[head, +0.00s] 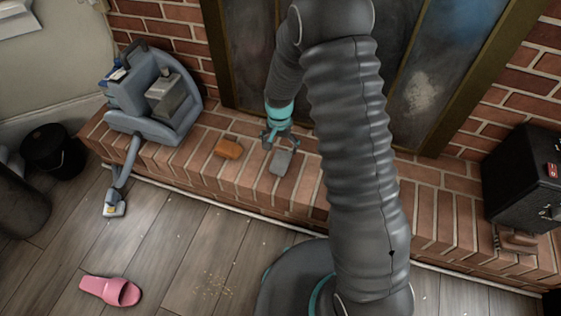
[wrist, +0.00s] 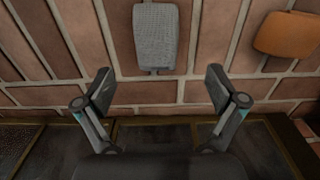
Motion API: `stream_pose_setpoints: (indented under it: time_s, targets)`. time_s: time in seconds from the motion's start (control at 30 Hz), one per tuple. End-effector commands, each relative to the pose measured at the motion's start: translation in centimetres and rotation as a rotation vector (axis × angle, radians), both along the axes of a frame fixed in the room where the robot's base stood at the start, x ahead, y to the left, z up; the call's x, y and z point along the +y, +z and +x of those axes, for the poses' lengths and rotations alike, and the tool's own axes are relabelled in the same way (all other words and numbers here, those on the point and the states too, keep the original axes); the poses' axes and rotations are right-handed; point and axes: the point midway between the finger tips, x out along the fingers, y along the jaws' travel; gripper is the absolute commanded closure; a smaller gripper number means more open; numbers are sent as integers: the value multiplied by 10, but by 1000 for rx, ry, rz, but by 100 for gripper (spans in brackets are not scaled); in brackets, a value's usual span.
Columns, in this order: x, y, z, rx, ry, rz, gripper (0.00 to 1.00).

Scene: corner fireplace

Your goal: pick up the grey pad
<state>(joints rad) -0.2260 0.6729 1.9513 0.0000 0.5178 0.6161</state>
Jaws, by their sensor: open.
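The grey pad (head: 282,162) lies flat on the brick hearth ledge, left of my arm in the head view. In the wrist view the pad (wrist: 155,36) is a light grey textured block at the top middle, with its whole near end in sight. My gripper (head: 277,136) is above the hearth at the pad's far side, toward the fireplace. In the wrist view my gripper (wrist: 158,90) has its two fingers spread wide and nothing between them. The pad lies just beyond the fingertips, roughly centred between them.
An orange-brown block (head: 228,148) lies left of the pad on the hearth (head: 190,165); it also shows in the wrist view (wrist: 287,34). A grey-blue vacuum-like machine (head: 155,100) stands at the left. A black box (head: 525,175) is at the right. A pink slipper (head: 110,291) lies on the floor.

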Motion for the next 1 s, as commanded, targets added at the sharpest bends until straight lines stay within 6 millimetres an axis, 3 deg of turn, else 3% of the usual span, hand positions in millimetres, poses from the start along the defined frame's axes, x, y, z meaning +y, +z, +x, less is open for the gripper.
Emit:
stream_pose_setpoints:
  time_s: [0.27, 0.6, 0.9, 1.0]
  targets:
    - [-1, -19, -1, 1, 0, -1, 5]
    - [-3, -61, -3, 1, 0, -1, 5]
    - [-3, -65, -3, -1, 1, 0, 5]
    - [-3, -65, -3, 0, 1, 0, 28]
